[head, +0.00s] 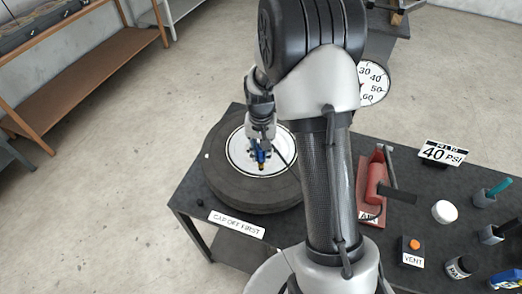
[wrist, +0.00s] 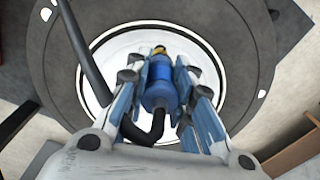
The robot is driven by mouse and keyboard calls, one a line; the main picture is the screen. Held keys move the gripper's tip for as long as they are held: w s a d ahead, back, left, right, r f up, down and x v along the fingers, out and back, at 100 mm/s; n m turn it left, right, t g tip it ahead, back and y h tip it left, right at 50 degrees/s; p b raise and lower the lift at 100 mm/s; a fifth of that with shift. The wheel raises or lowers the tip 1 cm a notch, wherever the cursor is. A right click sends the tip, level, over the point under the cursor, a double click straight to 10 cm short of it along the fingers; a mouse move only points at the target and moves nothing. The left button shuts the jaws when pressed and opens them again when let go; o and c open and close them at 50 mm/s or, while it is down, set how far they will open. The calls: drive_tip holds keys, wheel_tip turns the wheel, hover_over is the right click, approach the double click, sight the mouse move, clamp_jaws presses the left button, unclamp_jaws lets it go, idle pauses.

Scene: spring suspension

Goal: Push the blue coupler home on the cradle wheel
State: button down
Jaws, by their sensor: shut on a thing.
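The cradle wheel (head: 222,181) lies flat at the left end of the dark bench, a dark tyre around a white disc. It fills most of the wrist view (wrist: 225,30). In the wrist view my gripper (wrist: 160,78) is shut on the blue coupler (wrist: 158,82), a fingertip on each side. The coupler has a brass end pointing toward the wheel and a black hose at its back. The valve under the brass end is hidden, so I cannot tell whether they touch.
A "CAP OFF FIRST" label (head: 237,224) and a small black knob-like piece (head: 199,202) are at the bench's front left.

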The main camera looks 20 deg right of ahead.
drive_tip(key=shift+f+b, duration=0.55)
drive_tip(key=shift+f, duration=0.3)
drive_tip(key=c, duration=1.3)
unclamp_jaws()
drive_tip(key=shift+r, duration=0.15)
drive_tip(key=shift+r+p, duration=2.45)
drive_tip(key=shift+r, duration=0.95)
